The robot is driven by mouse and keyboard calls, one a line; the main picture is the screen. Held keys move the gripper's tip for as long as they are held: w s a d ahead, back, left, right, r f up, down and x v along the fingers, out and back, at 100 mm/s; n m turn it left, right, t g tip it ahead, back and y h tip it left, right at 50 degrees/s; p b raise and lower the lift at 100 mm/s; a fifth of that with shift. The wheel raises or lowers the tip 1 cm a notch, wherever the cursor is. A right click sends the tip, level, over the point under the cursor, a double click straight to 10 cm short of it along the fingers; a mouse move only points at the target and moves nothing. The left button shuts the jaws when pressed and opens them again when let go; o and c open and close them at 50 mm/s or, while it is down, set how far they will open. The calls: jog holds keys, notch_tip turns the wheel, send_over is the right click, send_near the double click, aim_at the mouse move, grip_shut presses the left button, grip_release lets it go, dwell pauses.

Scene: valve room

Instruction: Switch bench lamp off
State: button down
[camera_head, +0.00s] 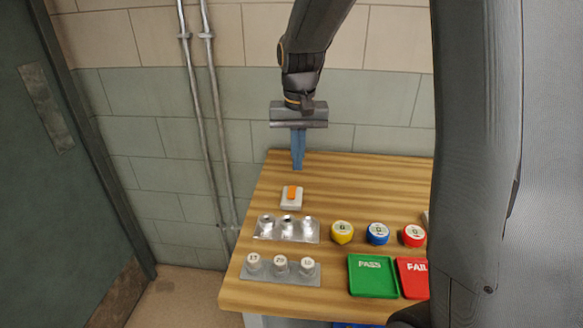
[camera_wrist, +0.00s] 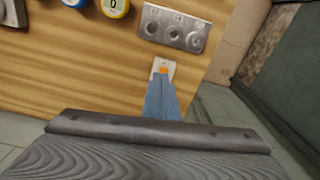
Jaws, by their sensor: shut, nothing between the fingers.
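A small white switch box (camera_head: 291,202) with an orange rocker (camera_head: 292,192) sits on the wooden bench, near its back left. My gripper (camera_head: 298,167) points down with its blue fingers shut and empty. In the head view it appears above and behind the switch, with its tips apart from the orange rocker. In the wrist view the shut fingers (camera_wrist: 162,82) partly cover the white switch (camera_wrist: 171,67), and a bit of the orange rocker (camera_wrist: 163,70) shows just past the tips. No lamp head can be made out in either view.
A metal holder (camera_head: 287,229) with sockets and a plate of numbered pieces (camera_head: 281,268) lie in front of the switch. Yellow (camera_head: 342,232), blue (camera_head: 378,233) and red (camera_head: 413,235) round pieces stand to the right, behind green (camera_head: 372,276) and red (camera_head: 413,279) trays.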

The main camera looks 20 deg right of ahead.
jog(key=s+f+n, duration=0.1)
jog(key=s+f, duration=0.2)
jog(key=s, duration=0.5)
jog(key=s+f+n, duration=0.2)
jog(key=s+f, duration=0.2)
jog(key=s, duration=0.5)
jog(key=shift+a+t, duration=0.35)
jog(key=shift+t, duration=0.05)
